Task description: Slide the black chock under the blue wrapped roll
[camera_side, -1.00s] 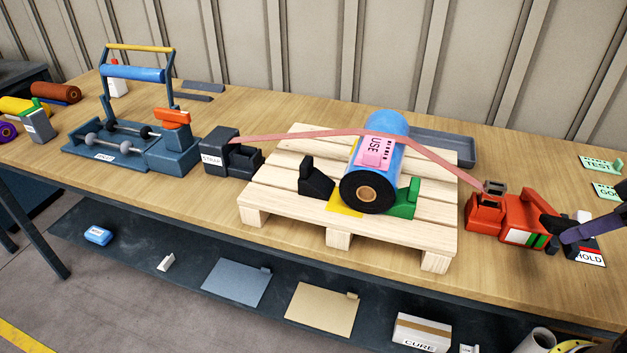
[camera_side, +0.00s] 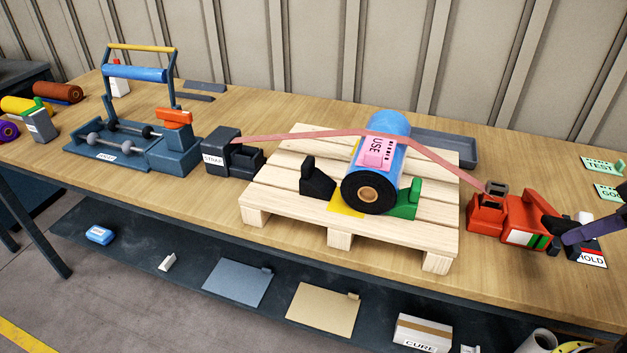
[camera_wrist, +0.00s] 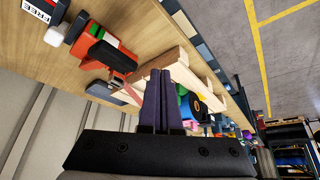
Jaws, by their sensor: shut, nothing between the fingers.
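The black chock (camera_side: 317,182) sits upright on the wooden pallet (camera_side: 285,204), left of the blue wrapped roll (camera_side: 387,128). The chock's low end points toward the roll; I cannot tell whether they touch. A green chock (camera_side: 408,198) sits against the roll's right side. A pink strap (camera_side: 300,135) runs over the roll. My gripper (camera_side: 566,238) is at the right edge of the side view, beside the red tensioner (camera_side: 520,216), well away from the black chock. Its purple fingers (camera_wrist: 161,74) are shut and empty in the wrist view, where the black chock is not clearly visible.
The strap runs from a dark block (camera_side: 222,158) at left to the red tensioner. A blue-grey press stand (camera_side: 112,156) is farther left. A grey tray (camera_side: 450,148) lies behind the roll. A HOLD label (camera_side: 591,258) is beside my gripper. Bare table lies in front of the pallet.

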